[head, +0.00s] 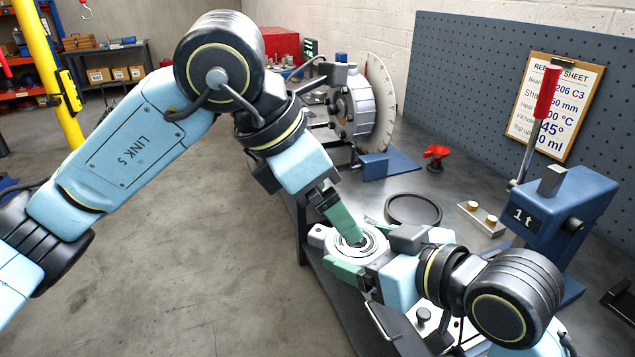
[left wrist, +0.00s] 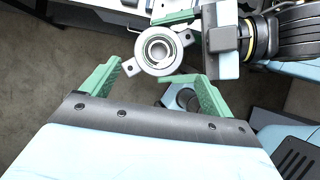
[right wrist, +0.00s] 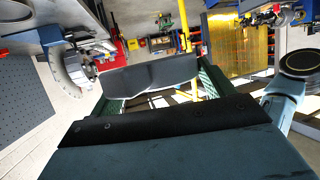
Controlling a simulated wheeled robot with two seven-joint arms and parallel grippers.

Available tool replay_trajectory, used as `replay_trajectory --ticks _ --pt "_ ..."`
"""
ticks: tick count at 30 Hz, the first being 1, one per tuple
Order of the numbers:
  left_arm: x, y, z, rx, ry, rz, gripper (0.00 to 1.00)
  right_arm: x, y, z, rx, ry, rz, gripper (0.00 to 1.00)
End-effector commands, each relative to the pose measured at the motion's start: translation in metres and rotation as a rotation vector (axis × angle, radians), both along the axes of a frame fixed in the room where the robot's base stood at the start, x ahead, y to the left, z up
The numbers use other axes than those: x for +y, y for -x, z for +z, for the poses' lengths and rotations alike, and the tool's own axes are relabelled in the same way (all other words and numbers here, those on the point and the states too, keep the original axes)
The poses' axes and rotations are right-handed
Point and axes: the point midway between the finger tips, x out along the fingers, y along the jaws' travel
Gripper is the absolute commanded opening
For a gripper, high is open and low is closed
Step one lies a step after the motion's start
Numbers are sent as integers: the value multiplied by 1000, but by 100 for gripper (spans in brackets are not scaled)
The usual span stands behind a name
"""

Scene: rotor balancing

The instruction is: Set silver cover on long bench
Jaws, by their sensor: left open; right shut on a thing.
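The silver cover (head: 336,250) is a round, pale metal ring with side lugs and a dark-centred bore. My right gripper (head: 362,249) is shut on it and holds it near the bench's front edge. The cover also shows in the left wrist view (left wrist: 141,51). In the right wrist view a dark grey body (right wrist: 150,76) spans the right fingers. My left gripper (head: 346,228) is open and empty; in the left wrist view its green fingers (left wrist: 158,82) stand apart, with the cover just beyond their tips. The long bench (head: 462,176) has a grey metal top, partly hidden by my arms.
A dark round ring or tray (head: 413,209) lies on the bench behind the cover. A machine with a graduated disc (head: 380,105) is at the back.

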Motion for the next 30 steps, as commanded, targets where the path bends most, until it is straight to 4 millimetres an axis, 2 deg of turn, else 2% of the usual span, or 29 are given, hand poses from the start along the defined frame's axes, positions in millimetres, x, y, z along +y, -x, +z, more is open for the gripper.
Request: replay_trajectory --ticks 9,15,28,30 --pt "-29 -11 -54 7 2 -2 87 0 0 2 -5 -3 0 44" --pt "-40 -16 -74 4 3 -2 87 0 0 2 -5 -3 0 44" --pt "-44 -18 -81 3 3 0 86 0 0 2 -6 -4 1 44" --pt "-43 -18 -81 3 3 0 77 1 0 2 -6 -4 1 44"
